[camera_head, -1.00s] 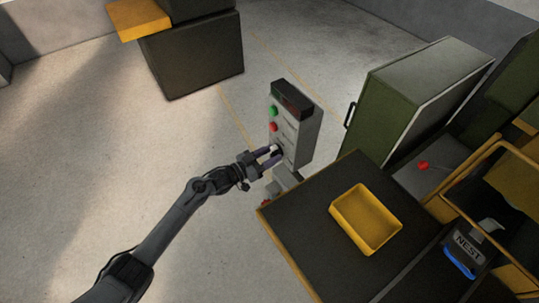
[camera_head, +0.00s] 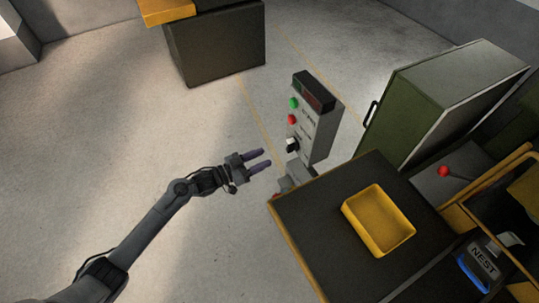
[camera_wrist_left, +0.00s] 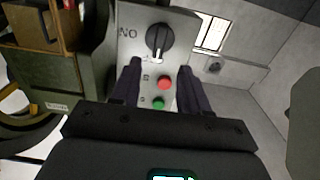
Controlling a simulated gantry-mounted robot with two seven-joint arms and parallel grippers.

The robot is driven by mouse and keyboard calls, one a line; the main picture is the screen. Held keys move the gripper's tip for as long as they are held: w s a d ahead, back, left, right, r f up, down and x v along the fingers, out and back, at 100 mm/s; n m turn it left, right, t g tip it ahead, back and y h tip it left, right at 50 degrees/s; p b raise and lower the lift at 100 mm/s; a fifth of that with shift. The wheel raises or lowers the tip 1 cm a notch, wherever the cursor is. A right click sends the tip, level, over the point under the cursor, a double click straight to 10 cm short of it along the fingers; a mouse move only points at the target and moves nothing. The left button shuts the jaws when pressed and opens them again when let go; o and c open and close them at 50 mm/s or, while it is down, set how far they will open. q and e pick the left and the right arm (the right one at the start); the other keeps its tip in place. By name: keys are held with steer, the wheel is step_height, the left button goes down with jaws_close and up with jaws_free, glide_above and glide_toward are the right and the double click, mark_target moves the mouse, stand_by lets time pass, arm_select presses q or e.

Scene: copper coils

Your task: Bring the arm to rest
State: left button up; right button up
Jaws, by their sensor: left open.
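My left gripper (camera_head: 262,160) is open and empty in the head view, with its two dark fingers pointing right towards the grey control panel (camera_head: 316,135). A gap of floor shows between the fingertips and the panel. In the left wrist view my open left gripper (camera_wrist_left: 158,72) has its fingers apart, with the panel seen beyond and between them. The panel's black rotary knob (camera_wrist_left: 160,38), a red button (camera_wrist_left: 165,83) and a green button (camera_wrist_left: 159,103) show there. The knob also shows in the head view (camera_head: 292,146). My right gripper is not in view.
A dark table (camera_head: 310,222) with a yellow tray (camera_head: 378,247) stands right of the panel. A green cabinet (camera_head: 410,118) is behind it. A red-knobbed lever (camera_head: 443,171) and a NEST bin (camera_head: 480,268) are at right. Open floor (camera_head: 120,140) lies on the left.

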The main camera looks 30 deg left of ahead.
arm_select(q)
steer(key=shift+s+a, duration=0.3)
steer(key=shift+s, duration=0.1)
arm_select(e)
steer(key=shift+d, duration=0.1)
arm_select(q)
steer(key=shift+d, duration=0.1)
